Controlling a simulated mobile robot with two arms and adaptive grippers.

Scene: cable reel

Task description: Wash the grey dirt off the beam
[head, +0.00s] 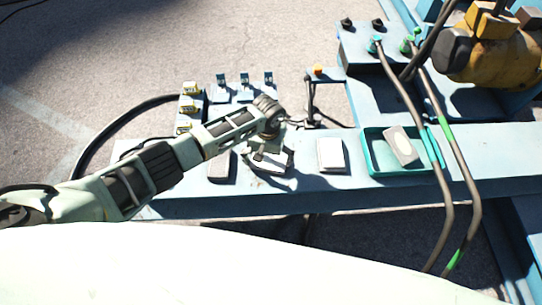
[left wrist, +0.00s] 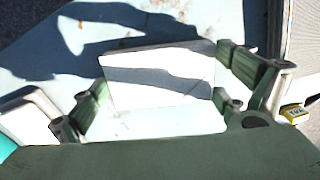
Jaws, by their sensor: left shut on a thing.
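The pale blue beam (head: 300,202) runs across the head view. It also fills much of the left wrist view (left wrist: 230,22), with small brownish specks and dark shadows on it. I cannot clearly pick out grey dirt from shadow. My left gripper (head: 268,158) is over the beam's top, shut on a white block (left wrist: 160,122) between its fingers. I cannot tell whether the block touches the beam. A second white block (head: 331,154) lies to its right, and a greyish block (head: 221,166) to its left. My right gripper is not in view.
A teal tray (head: 375,168) holding a pale pad (head: 403,147) stands on the beam at right. Dark hoses (head: 432,180) cross beside it. Several yellow-labelled pieces (head: 189,106) stand behind the gripper. A yellow machine (head: 505,58) is at back right.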

